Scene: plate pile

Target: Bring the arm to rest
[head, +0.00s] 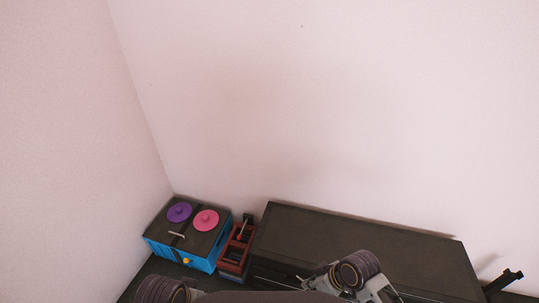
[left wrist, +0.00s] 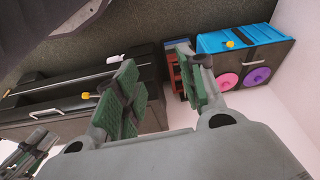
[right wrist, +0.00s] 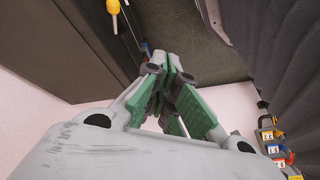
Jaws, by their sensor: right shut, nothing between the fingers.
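My right gripper (right wrist: 172,78) is shut and empty in the right wrist view, its green-padded fingers together over a dark surface. In the head view the right gripper (head: 318,276) shows at the bottom, in front of the long dark cabinet (head: 360,238). My left gripper (left wrist: 160,88) is open in the left wrist view, its fingers well apart with nothing between them. Part of my left arm shows at the bottom left of the head view; its fingers are hidden there.
A blue box (head: 200,262) with a dark top stands in the corner, carrying a purple disc (head: 179,212) and a pink disc (head: 206,220). A red rack (head: 236,250) stands between box and cabinet. A black object (head: 503,281) is at far right. The cabinet top looks clear.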

